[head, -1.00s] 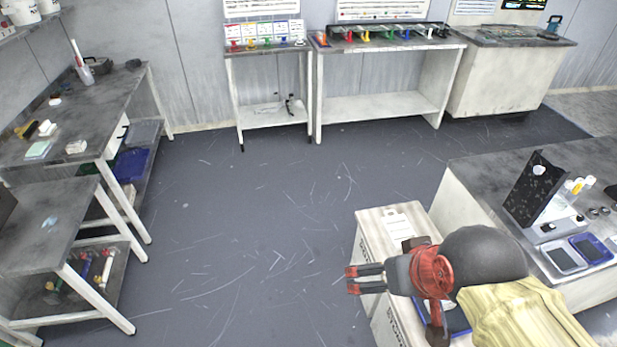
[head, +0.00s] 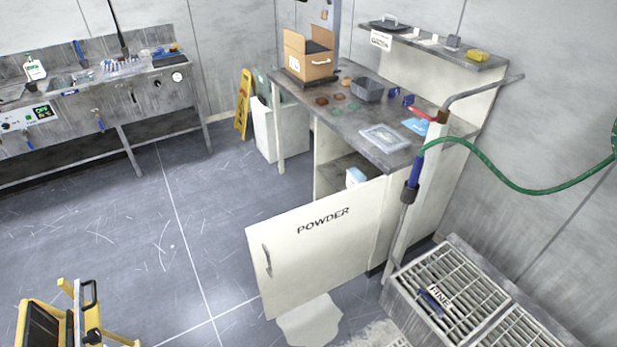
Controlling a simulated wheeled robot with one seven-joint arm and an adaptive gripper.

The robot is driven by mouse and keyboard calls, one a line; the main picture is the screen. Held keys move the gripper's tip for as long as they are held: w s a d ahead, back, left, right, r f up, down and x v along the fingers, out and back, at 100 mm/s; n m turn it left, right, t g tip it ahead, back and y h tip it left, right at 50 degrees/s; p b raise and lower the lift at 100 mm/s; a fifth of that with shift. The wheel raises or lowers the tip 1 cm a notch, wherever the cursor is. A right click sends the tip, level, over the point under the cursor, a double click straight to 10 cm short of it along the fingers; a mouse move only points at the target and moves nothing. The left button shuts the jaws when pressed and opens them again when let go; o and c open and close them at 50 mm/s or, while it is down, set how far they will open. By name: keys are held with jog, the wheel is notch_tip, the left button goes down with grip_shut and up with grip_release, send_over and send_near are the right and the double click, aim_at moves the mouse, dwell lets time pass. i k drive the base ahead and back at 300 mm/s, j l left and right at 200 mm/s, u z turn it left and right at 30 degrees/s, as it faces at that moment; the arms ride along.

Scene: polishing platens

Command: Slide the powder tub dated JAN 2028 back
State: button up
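A cabinet (head: 383,225) has its door marked POWDER (head: 318,255) standing open toward the left. Inside, on a shelf behind the door's top edge, a small white and light-blue tub (head: 355,177) shows. Its lower part is hidden by the door, and no date on it can be read. The rest of the inside is mostly hidden by the door. My gripper is not in view.
The bench top above holds an open cardboard box (head: 308,60), a grey bin (head: 367,89) and a tray (head: 385,137). A green hose (head: 520,188) hangs at right. Floor left of the door is clear.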

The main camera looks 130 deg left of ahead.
aim_at(355, 176)
jog(key=u, duration=3.85)
jog(key=i+l, duration=0.1)
jog(key=i, duration=0.4)
jog(key=i+u, duration=0.1)
jog(key=i, duration=0.4)
jog(key=i+l, duration=0.2)
jog(key=i, duration=0.25)
jog(key=i+l+u, duration=0.1)
jog(key=i, duration=0.4)
jog(key=i+l, duration=0.15)
jog(key=i, duration=0.35)
